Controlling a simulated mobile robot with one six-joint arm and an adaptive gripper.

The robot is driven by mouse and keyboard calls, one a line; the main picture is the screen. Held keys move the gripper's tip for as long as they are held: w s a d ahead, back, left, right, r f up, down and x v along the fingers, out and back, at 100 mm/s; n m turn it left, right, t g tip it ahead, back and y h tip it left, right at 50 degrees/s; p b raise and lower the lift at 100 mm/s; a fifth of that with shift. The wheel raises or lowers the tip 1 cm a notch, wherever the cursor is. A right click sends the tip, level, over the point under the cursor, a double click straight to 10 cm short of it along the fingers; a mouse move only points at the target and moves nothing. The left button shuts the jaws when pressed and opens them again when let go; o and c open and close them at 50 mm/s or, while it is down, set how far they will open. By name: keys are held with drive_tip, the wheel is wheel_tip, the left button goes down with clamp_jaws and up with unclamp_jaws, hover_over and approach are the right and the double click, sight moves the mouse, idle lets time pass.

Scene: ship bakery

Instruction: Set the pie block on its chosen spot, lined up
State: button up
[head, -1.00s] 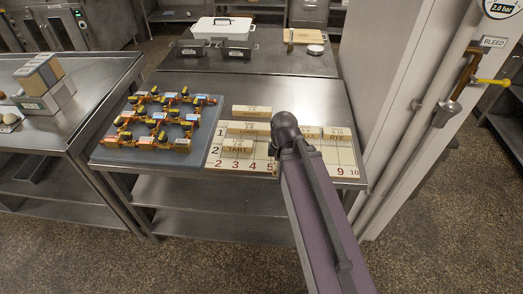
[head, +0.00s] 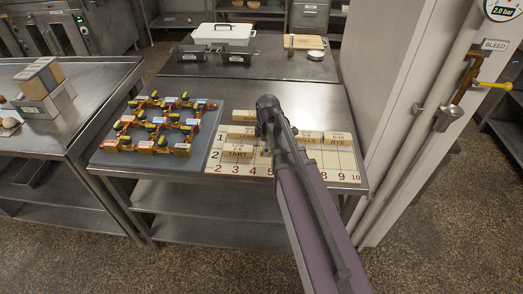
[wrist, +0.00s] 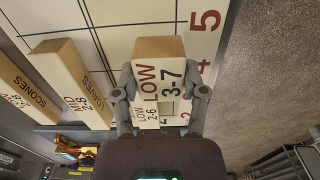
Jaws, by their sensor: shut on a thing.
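My gripper (wrist: 160,100) is shut on a block (wrist: 158,47) with tan wood sides and a white face marked "LOW 3-7", taken to be the pie block; no name shows on it. A second white label, "LOW 2-6", shows just below it in the wrist view. The held block is over or on the white grid board (wrist: 110,15) beside a red 5; I cannot tell whether it touches. In the head view my arm hides the gripper and held block. The board (head: 345,162) has red numbers along its front and black ones at its left.
A tart block (head: 237,152), a rye block (head: 337,138) and other blocks lie on the board. A scones block (wrist: 38,95) shows left in the wrist view. A white cabinet (head: 385,110) stands close on the right.

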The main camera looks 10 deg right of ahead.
drive_tip(key=shift+w+a+f, duration=0.1)
drive_tip(key=shift+w, duration=0.95)
drive_tip(key=shift+w, duration=0.6)
drive_tip(key=shift+a+f+b, duration=0.1)
drive_tip(key=shift+f+b, duration=1.7)
drive_tip(key=shift+b, duration=0.05)
drive_tip(key=shift+f, duration=0.2)
drive_tip(key=o, duration=1.1)
drive_tip(key=shift+r, duration=0.2)
